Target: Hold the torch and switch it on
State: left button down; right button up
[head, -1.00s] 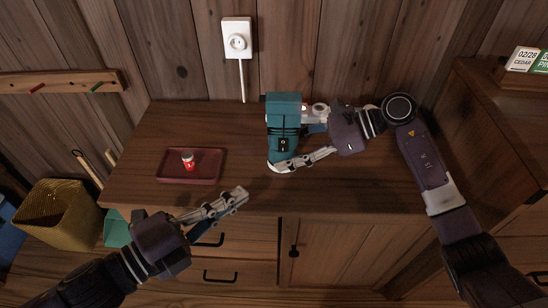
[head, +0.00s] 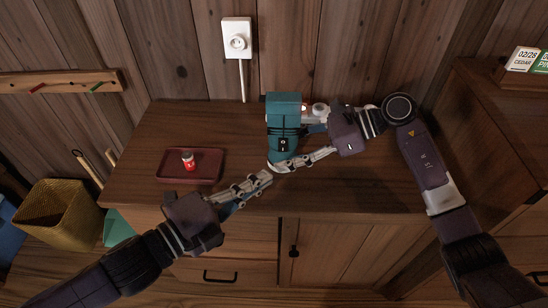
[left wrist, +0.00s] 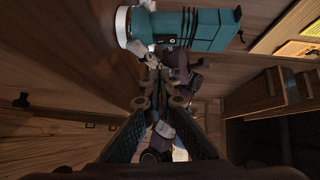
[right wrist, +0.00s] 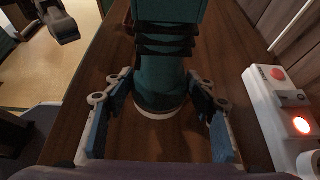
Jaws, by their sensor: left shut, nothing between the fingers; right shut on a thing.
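The torch (head: 284,108) is teal with black ribs and a pale rim at its lower end. It stands upright on the wooden cabinet top. A black switch (head: 284,144) is on its near side. My right gripper (right wrist: 160,92) is shut around the torch's body from the right, one finger on each side. My left gripper (head: 268,177) is shut and empty, its fingertips just in front of and below the torch's lower end. In the left wrist view the torch (left wrist: 195,28) lies across the top, beyond the fingertips; I cannot tell whether they touch it.
A white box with a lit red light (right wrist: 300,125) stands behind the torch. A dark red tray (head: 210,168) holding a small red-and-white can (head: 188,160) is at the left. A white wall socket (head: 237,40) is behind. The right part of the cabinet top is clear.

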aim_at(286, 151)
pick_arm(q)
jog(key=x, duration=0.3)
jog(key=shift+w+d, duration=0.25)
jog(key=w, duration=0.3)
jog(key=shift+f, duration=0.2)
jog(key=shift+w, duration=0.5)
jog(key=shift+f, duration=0.1)
jog(key=shift+w, duration=0.3)
jog(key=shift+s, duration=0.1)
jog(key=s, duration=0.4)
jog(key=shift+d+f, duration=0.1)
jog(key=shift+f, duration=0.25)
jog(key=f+v, duration=0.1)
jog(key=v, duration=0.9)
jog(key=shift+f, duration=0.3)
